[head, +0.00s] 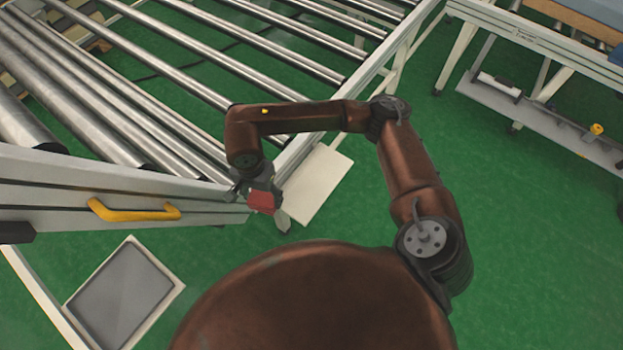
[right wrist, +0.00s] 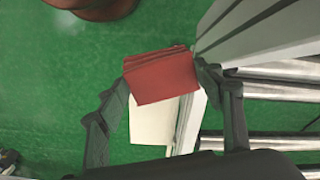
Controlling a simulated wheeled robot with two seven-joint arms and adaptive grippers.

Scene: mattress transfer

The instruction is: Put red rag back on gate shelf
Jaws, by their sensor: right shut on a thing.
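The red rag (head: 263,201) is a folded stack held in my right gripper (head: 260,207), close to the end of the grey gate with the yellow handle (head: 135,212). In the right wrist view the rag (right wrist: 160,77) sits between the two fingertips of the right gripper (right wrist: 165,78), which is shut on it. A flat cream panel (head: 318,185) lies beyond the rag by the conveyor frame; it also shows below the rag in the wrist view (right wrist: 152,122). A grey tray-like surface with a pale rim (head: 122,292) is at lower left. I cannot tell which is the gate shelf. My left gripper is out of view.
A roller conveyor (head: 215,75) fills the upper left, with its pale side rail (head: 400,45) running to the upper right. A white bench with a low shelf (head: 545,122) stands at the right. The green floor (head: 540,240) is clear at right.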

